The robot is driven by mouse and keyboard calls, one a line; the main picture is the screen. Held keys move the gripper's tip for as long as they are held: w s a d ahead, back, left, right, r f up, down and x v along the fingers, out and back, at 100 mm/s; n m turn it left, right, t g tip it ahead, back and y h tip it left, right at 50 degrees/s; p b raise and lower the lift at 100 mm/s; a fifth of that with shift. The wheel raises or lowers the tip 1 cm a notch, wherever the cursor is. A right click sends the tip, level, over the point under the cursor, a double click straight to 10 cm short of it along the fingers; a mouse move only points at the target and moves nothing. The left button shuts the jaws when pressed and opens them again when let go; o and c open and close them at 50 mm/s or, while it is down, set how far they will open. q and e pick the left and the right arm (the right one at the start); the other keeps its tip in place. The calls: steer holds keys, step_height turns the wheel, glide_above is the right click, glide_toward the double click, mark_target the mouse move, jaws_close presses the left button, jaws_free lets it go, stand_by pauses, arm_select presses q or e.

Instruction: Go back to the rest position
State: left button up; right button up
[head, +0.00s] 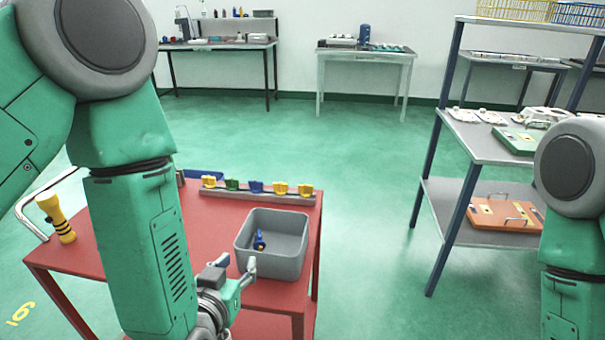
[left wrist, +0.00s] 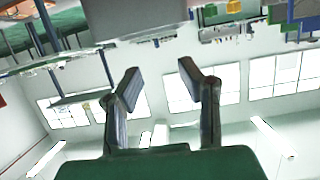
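My left gripper (head: 236,268) is at the front of the red cart, close to the near left side of a grey bin (head: 276,262). In the left wrist view its two fingers (left wrist: 158,90) stand apart with nothing between them, and the bin's grey wall (left wrist: 140,18) shows beyond them. I cannot tell whether the gripper touches the bin. A small blue item (head: 259,241) lies inside the bin. My right arm enters at the right edge, but its gripper is out of view.
The red cart (head: 120,255) bears a rail (head: 250,197) with yellow, green and blue pieces and a yellow-and-black tool (head: 56,218). A shelf rack (head: 480,150) with castings and an orange tray (head: 503,214) stands right. Green floor (head: 370,180) between is clear.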

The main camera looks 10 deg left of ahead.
arm_select(q)
steer(key=s+a+f+g, duration=0.2)
steer(key=s+f+g, duration=0.25)
steer(key=f, duration=0.35)
steer(key=s+a+f+g, duration=0.3)
steer(key=s+f, duration=0.2)
steer(key=f, duration=0.2)
steer(key=s+a+f+g, duration=0.3)
steer(key=s, duration=0.4)
steer(key=s+a+f+g+b, duration=0.1)
steer(key=s+a+f+g, duration=0.2)
steer(key=s, duration=0.5)
steer(key=shift+s+f+y, duration=0.3)
steer(key=shift+f, duration=0.5)
